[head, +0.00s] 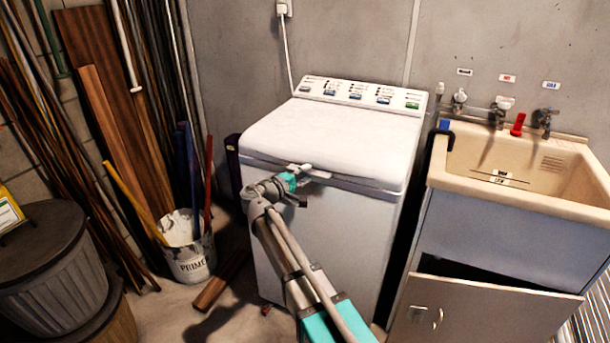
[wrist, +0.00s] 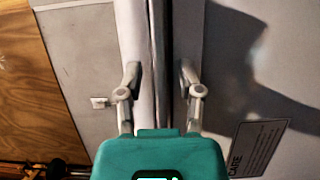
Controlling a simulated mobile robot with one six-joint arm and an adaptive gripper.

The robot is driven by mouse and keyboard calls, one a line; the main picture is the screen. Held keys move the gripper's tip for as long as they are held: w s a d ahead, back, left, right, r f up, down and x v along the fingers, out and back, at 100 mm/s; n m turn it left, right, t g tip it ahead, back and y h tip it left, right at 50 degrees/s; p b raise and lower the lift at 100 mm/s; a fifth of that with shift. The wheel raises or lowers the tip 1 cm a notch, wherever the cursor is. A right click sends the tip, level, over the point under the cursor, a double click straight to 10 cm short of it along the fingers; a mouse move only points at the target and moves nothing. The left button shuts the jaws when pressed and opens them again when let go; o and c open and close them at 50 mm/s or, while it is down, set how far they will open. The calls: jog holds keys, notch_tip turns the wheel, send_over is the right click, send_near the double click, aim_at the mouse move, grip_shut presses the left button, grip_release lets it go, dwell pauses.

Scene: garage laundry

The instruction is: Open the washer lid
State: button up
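The white top-loading washer (head: 325,240) stands against the back wall. Its lid (head: 335,135) looks closed and lies flat below the control panel. My gripper (head: 304,174) is at the lid's front edge, left of its middle. In the wrist view my gripper (wrist: 158,74) is open, with its two fingers spread on either side of a pale edge strip and a dark seam. I cannot tell whether either finger touches the washer.
A utility sink (head: 520,170) stands close at the right, with its cabinet door (head: 480,310) ajar below. A paint bucket (head: 190,255) holding poles, leaning boards (head: 110,130) and a ribbed bin (head: 45,265) stand at the left. Some floor is clear before the washer.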

grip_shut()
jog(key=shift+r, duration=0.15)
